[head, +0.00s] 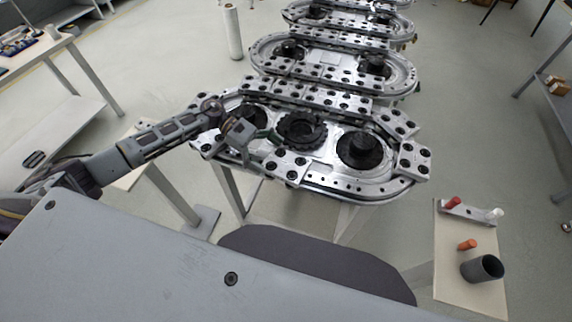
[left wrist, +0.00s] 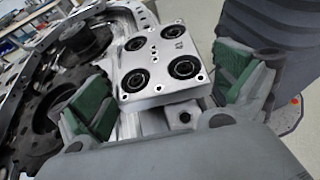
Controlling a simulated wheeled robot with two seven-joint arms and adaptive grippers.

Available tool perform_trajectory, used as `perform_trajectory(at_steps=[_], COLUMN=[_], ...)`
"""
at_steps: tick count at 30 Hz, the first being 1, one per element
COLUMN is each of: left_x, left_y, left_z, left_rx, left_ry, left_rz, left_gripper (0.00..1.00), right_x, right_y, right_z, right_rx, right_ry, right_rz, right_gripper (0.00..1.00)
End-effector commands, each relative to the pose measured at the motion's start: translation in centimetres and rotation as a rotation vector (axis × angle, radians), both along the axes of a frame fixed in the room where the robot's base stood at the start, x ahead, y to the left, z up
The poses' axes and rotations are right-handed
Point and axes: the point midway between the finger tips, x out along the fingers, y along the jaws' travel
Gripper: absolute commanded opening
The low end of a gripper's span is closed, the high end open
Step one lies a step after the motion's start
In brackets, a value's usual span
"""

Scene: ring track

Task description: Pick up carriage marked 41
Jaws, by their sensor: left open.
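A silver square carriage (left wrist: 160,62) with black round rollers fills the middle of the left wrist view. A small mark near its far edge looks like 41 but is hard to read. In the head view a carriage (head: 291,167) sits on the near edge of the closest ring track (head: 380,190), just beside my left gripper (head: 270,138). My left gripper, also in the left wrist view (left wrist: 165,95), is open, with green-padded fingers on either side of the carriage. No clear contact with it shows. My right gripper is not in view.
More carriages (head: 402,122) line the same track, around black wheels (head: 360,150). More ring tracks (head: 330,62) run behind it. A small table (head: 450,285) at lower right holds a dark cup (head: 481,269) and red and orange pieces. A white roll (head: 232,32) stands on the floor.

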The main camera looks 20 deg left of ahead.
Motion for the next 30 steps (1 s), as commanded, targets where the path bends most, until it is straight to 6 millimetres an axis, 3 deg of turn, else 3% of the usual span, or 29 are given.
perform_trajectory(at_steps=[13, 29, 30], left_x=[-0.6, -0.6, -0.6], left_y=[-3.6, -3.8, -3.8], left_z=[-1.0, -1.3, -1.3], left_rx=[0.000, 0.001, 0.001], left_ry=[-0.001, -0.001, -0.001], left_rz=[0.000, 0.001, 0.001], left_gripper=[1.00, 1.00, 0.96], right_x=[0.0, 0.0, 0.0], right_y=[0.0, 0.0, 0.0], right_z=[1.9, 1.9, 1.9], right_rx=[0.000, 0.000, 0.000], right_ry=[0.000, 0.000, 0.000], right_rz=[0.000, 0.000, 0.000], right_gripper=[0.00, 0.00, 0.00])
